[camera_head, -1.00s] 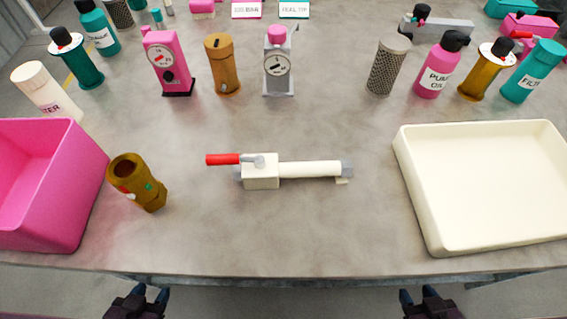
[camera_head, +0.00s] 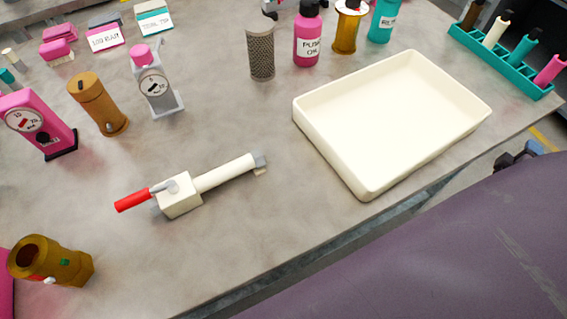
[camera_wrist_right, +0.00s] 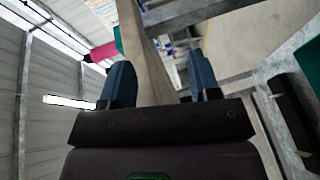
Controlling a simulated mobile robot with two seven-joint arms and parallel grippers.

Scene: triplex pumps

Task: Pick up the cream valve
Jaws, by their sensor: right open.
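The cream valve (camera_head: 205,184) lies on the grey table, with a boxy cream body, a red lever handle pointing left and a cream pipe running right to a grey end. Nothing holds it. My right gripper (camera_head: 517,157) is at the right, by the table's edge and far from the valve. In the right wrist view my right gripper (camera_wrist_right: 162,82) shows two blue fingers apart with nothing gripped between them; the valve is not seen there. My left gripper is not in view.
A cream tray (camera_head: 345,172) stands right of the valve. A brass fitting (camera_head: 55,262) lies at lower left. A pink gauge (camera_head: 38,125), brown cylinder (camera_head: 98,104) and grey gauge (camera_head: 157,85) stand behind. A teal rack (camera_head: 500,62) is at far right. Table around the valve is clear.

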